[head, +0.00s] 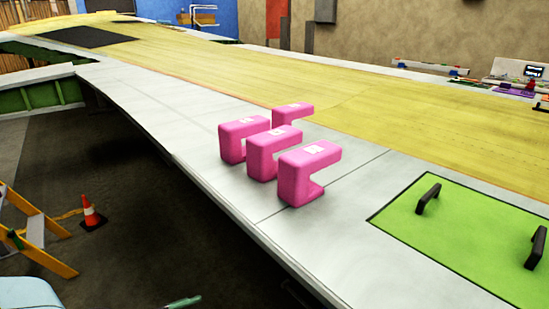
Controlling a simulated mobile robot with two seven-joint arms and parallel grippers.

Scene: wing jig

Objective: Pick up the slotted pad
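Several pink blocks with an open notch in one side and a small white label on top stand close together on the pale edge of the wing; they look like slotted pads. The nearest pink block (296,181) shows its notch facing right. Another pink block (262,157) is just behind it, a third pink block (234,146) is to the left, and a further pink block (293,112) is partly hidden at the back. I cannot tell which one the task means. Neither of my grippers is in view.
A green panel (470,232) with two black handles lies at the right. The wing's yellow surface (420,125) is largely clear. Tools (520,85) lie at the far right. On the floor at left are an orange cone (91,214) and a yellow ladder (40,215).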

